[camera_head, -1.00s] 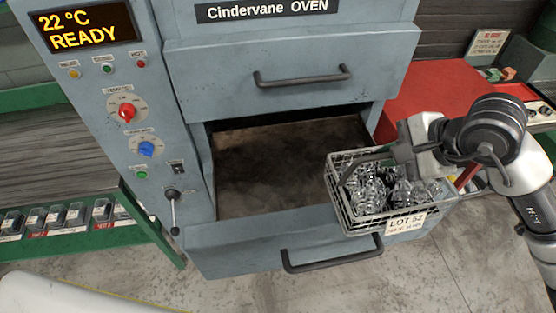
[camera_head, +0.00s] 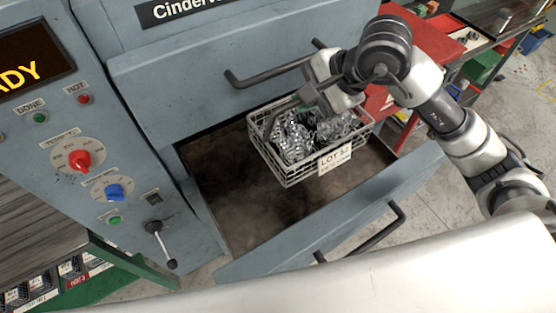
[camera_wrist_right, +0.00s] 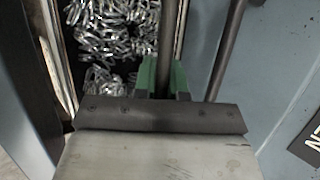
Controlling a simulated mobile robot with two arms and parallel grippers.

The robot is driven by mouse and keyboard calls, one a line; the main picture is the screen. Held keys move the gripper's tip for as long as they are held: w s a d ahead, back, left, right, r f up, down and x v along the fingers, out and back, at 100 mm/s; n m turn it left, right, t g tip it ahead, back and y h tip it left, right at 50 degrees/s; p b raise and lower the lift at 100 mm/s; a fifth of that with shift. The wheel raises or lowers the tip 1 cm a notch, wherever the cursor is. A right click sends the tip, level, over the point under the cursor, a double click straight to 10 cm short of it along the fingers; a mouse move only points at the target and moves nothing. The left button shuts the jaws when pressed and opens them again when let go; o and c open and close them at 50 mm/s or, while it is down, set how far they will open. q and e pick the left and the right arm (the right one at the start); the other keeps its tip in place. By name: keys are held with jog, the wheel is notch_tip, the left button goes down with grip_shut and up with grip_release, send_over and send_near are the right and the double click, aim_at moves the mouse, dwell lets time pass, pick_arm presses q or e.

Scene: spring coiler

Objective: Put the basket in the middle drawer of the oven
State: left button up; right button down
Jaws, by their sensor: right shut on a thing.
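The basket (camera_head: 300,173) is a pale wire basket full of shiny metal coils, with a "LOT 52" tag on its front. My right gripper (camera_head: 308,97) is shut on the basket's handle bar. In the right wrist view, the green-padded fingers (camera_wrist_right: 164,82) sit on both sides of the bar, with coils beside them. The basket hangs over the back part of an open oven drawer (camera_head: 290,256); I cannot tell whether it touches the drawer floor. A closed drawer (camera_head: 190,88) is directly above the open one. My left gripper is not in view.
The oven's control panel (camera_head: 75,150) has knobs and a lever (camera_head: 161,243) left of the drawer. The closed drawer's handle (camera_head: 265,76) juts out near the gripper. The open drawer's floor is bare in front of and left of the basket. A red surface stands behind right.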

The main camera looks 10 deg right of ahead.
aim_at(310, 122)
notch_tip(310, 122, down, 3)
jog(key=shift+f, duration=0.15)
jog(key=shift+s+d+f+b, duration=0.2)
jog(key=shift+d+f+b, duration=0.05)
jog(key=shift+f, duration=0.3)
jog(key=shift+s+d+f+b, duration=0.15)
jog(key=shift+d+f+b, duration=0.1)
jog(key=shift+f, duration=0.65)
pick_arm(q)
jog(key=p, duration=0.1)
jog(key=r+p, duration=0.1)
jog(key=p, duration=0.1)
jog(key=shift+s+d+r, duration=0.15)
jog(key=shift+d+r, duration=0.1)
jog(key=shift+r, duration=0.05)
pick_arm(e)
notch_tip(310, 122, down, 10)
jog(key=shift+w+a+f, duration=0.15)
jog(key=shift+a+f, duration=0.05)
jog(key=shift+f, duration=0.1)
jog(key=c, duration=1.2)
grip_release()
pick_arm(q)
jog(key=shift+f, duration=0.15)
